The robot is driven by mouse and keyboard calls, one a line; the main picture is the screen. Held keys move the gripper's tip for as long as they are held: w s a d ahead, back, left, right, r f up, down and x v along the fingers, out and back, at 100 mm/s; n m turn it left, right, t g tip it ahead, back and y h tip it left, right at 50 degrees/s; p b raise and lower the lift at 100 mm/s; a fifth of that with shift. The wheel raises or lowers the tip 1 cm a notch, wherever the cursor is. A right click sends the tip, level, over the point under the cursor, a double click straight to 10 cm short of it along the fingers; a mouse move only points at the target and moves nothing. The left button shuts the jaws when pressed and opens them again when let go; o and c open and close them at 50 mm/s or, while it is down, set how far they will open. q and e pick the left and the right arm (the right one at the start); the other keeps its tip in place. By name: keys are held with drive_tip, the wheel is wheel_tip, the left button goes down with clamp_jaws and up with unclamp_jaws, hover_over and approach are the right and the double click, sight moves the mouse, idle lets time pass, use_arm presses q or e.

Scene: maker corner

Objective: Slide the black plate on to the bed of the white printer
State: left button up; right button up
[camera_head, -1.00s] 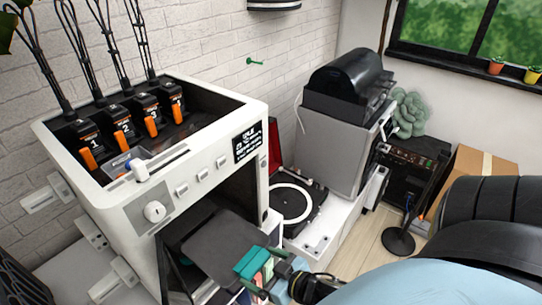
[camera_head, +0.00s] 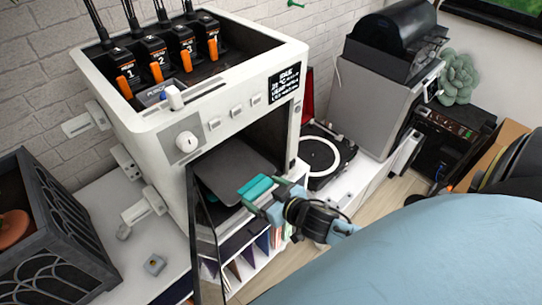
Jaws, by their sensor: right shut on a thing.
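The white printer (camera_head: 228,118) stands on a white surface against the brick wall, with its front door (camera_head: 206,248) swung open. The black plate (camera_head: 232,172) is partly inside the printer's front opening, lying roughly flat, with its near edge toward me. My right gripper (camera_head: 258,188) is shut on the plate's near right corner, at a teal tab or pad. The bed beneath the plate is mostly hidden, so I cannot tell whether the plate touches it. My left gripper is not in view.
A dark crate (camera_head: 62,225) stands left of the printer. A turntable (camera_head: 322,155) and a grey machine (camera_head: 378,100) stand to its right. Colourful folders fill the shelf below the printer. A large blue rounded shape (camera_head: 420,255) fills the lower right.

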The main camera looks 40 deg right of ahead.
sight(241, 178)
drive_tip(key=shift+w+a+b, duration=0.25)
drive_tip(key=shift+w+b, duration=0.25)
drive_tip(key=shift+w, duration=1.2)
drive_tip(key=shift+w+a+b, duration=0.2)
drive_tip(key=shift+w+b, duration=0.25)
drive_tip(key=shift+w, duration=1.25)
drive_tip(key=shift+w+a+b, duration=0.25)
drive_tip(key=shift+w+b, duration=0.25)
drive_tip(key=shift+w, duration=1.2)
drive_tip(key=shift+w+f, duration=0.15)
drive_tip(key=shift+w, duration=0.05)
drive_tip(key=shift+f+b, duration=1)
drive_tip(key=shift+f, duration=0.1)
drive_tip(key=o, duration=0.7)
drive_tip(key=shift+f, duration=0.2)
drive_tip(key=shift+f+b, duration=0.35)
drive_tip(key=shift+f, duration=0.1)
